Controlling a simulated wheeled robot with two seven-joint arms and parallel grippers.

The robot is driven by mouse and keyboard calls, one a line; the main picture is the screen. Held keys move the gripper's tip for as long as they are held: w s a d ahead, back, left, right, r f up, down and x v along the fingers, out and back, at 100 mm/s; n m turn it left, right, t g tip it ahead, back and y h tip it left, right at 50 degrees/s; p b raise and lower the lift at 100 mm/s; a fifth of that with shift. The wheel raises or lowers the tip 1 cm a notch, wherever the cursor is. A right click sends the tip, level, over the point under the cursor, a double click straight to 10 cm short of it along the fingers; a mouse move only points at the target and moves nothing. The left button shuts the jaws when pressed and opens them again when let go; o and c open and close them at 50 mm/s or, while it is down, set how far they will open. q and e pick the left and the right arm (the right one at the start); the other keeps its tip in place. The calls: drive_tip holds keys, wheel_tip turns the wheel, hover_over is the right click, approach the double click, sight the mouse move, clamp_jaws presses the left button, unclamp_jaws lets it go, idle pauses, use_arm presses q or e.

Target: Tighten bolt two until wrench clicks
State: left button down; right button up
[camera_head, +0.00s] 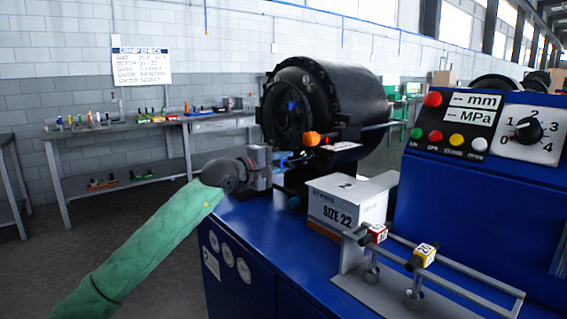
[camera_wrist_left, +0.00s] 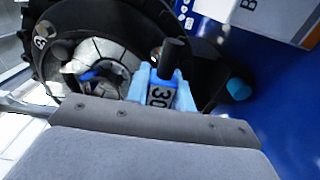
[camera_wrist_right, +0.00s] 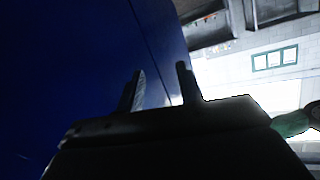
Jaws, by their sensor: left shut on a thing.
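My left gripper (camera_head: 277,162) is at the front of the black crimper (camera_head: 338,95), below its round opening. I cannot make out a bolt two or clearly identify a wrench. My right gripper (camera_wrist_right: 161,83) is outside the head view; its two fingers are apart and empty beside a blue surface.
A SIZE 22 box (camera_head: 340,210) stands on the blue bench (camera_head: 245,222). In front of it, a metal rack (camera_head: 465,290) carries red and yellow numbered blocks. A blue control panel (camera_head: 480,150) is at the right. Tool shelves line the back wall.

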drive_tip(key=shift+t, duration=0.7)
drive_tip(key=shift+w+r, duration=0.25)
drive_tip(key=shift+r, duration=0.45)
drive_tip(key=shift+w+r, duration=0.25)
drive_tip(key=shift+r, duration=0.4)
drive_tip(key=shift+w+r, duration=0.25)
drive_tip(key=shift+r, duration=0.45)
wheel_tip(320, 180, up, 8)
drive_tip(key=w+t+b, duration=0.1)
drive_tip(key=t, duration=0.2)
drive_tip(key=shift+w+y, duration=0.25)
drive_tip(key=shift+y, duration=0.15)
idle(4.2)
